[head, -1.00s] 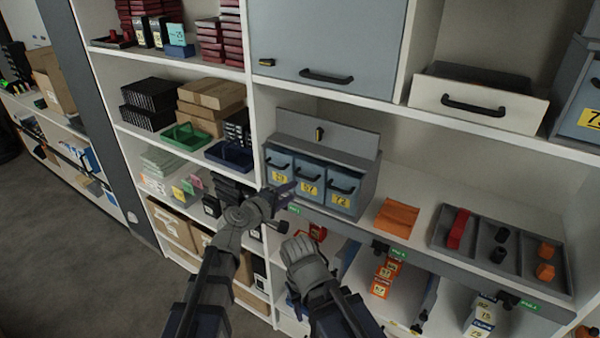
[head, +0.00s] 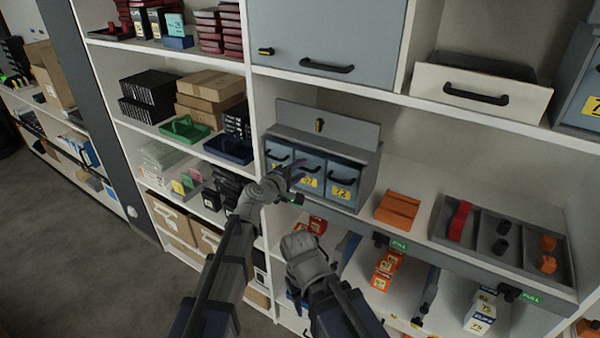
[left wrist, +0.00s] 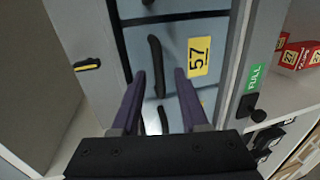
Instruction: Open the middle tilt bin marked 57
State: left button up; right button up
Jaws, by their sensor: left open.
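The middle tilt bin marked 57 (head: 311,172) is a blue-grey front with a dark bar handle and a yellow label, set between two similar bins in a grey case. It appears closed. In the left wrist view the bin (left wrist: 215,35) shows sideways with its label 57 (left wrist: 198,56) and black handle (left wrist: 156,66). My left gripper (left wrist: 157,80) is open, its two purple fingers pointing at the bin with the handle between their tips in the picture; I cannot tell contact. In the head view the left gripper (head: 293,174) partly covers the bins. My right gripper is hidden behind its arm.
The bin marked 72 (head: 343,188) is to the right, another bin (head: 277,155) to the left. An orange block (head: 398,210) and a grey divided tray (head: 480,262) share the shelf.

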pick_arm(q)
grip_shut()
dwell(0.3)
dwell(1.2)
